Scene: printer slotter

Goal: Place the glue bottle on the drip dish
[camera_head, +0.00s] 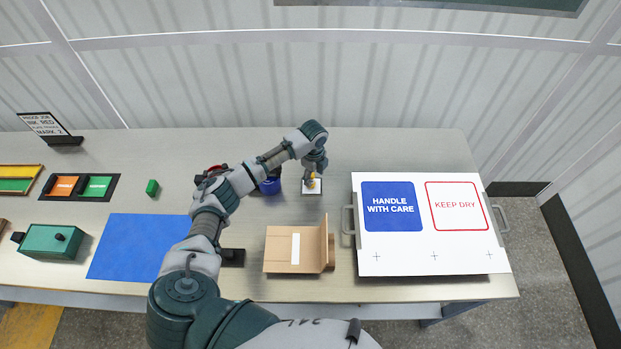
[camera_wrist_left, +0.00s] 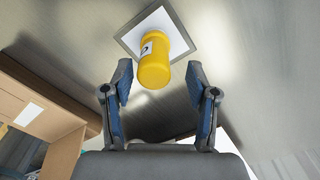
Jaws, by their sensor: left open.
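The yellow glue bottle (camera_wrist_left: 155,65) shows in the left wrist view just ahead of my gripper. It appears to stand on the drip dish (camera_wrist_left: 180,44), a white square with a grey rim. In the head view the dish (camera_head: 312,190) lies at the back middle of the table, and the bottle is mostly hidden behind my gripper. My left gripper (camera_head: 313,175) is over the dish. Its fingers (camera_wrist_left: 158,78) are open, one on each side of the bottle's near end, with gaps visible. My right gripper is not in view.
A cardboard piece (camera_head: 280,249) lies in front of the dish. A white printed board (camera_head: 430,250) with handles is to the right. A dark blue round thing (camera_head: 270,187) sits close left of the dish. A blue mat (camera_head: 130,250) and a green box (camera_head: 52,243) are further left.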

